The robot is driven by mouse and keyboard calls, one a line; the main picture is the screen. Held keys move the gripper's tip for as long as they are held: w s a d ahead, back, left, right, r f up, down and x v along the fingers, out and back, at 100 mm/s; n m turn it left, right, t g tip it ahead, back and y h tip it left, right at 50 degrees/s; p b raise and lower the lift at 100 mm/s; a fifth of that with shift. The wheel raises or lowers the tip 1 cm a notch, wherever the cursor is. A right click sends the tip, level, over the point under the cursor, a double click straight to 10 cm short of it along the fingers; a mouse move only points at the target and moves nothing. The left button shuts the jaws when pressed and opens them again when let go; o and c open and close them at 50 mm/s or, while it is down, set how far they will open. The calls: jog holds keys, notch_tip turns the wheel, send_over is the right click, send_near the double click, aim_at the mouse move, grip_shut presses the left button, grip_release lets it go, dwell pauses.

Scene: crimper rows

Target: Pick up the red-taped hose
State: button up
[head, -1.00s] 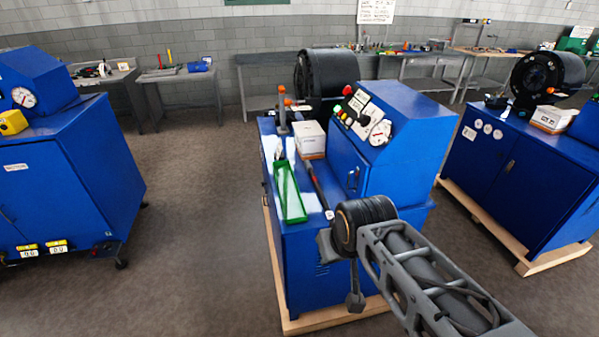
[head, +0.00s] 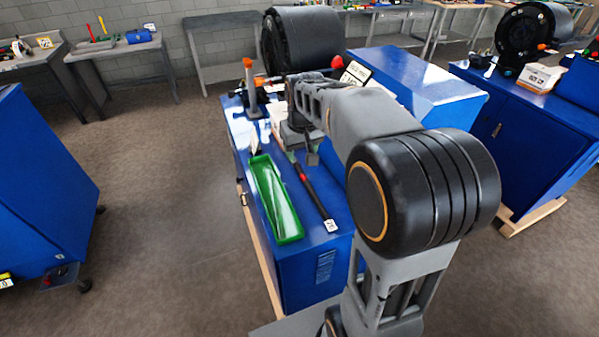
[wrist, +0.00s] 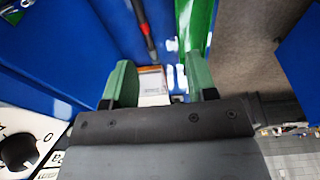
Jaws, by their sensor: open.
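The red-taped hose (head: 315,200) is a thin black rod with a red band, lying on top of the middle blue cabinet (head: 328,255). A small white tag is at its near end, and its far end is hidden by my arm in the head view. In the wrist view the hose (wrist: 143,22) runs above and between my fingertips, its red part showing. My gripper (wrist: 161,80) is open with two green fingers, apart from the hose. In the head view the gripper is over the far part of the cabinet top; its fingers are not clear.
A green tray (head: 257,186) lies just left of the hose. A white box (wrist: 152,84) shows between my fingers in the wrist view. An orange-topped upright post (head: 249,88) and a large black drum (head: 300,40) are behind. A control panel (wrist: 28,145) is close at lower left.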

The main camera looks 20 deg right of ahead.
jog(key=w+d+f+g+b, duration=0.1)
jog(key=w+d+f+g, duration=0.1)
jog(key=w+d+f, duration=0.5)
send_over(306, 179)
jog(key=f, duration=1)
jog(key=shift+a+p, duration=0.3)
jog(key=shift+p, duration=0.05)
jog(key=shift+s+d+f+p, duration=0.1)
jog(key=shift+f+p, duration=0.3)
jog(key=shift+f, duration=1.1)
jog(key=shift+s+d+f+p, duration=0.1)
jog(key=shift+f+p, duration=0.3)
jog(key=shift+f, duration=1.1)
jog(key=shift+w+r, duration=0.1)
grip_shut()
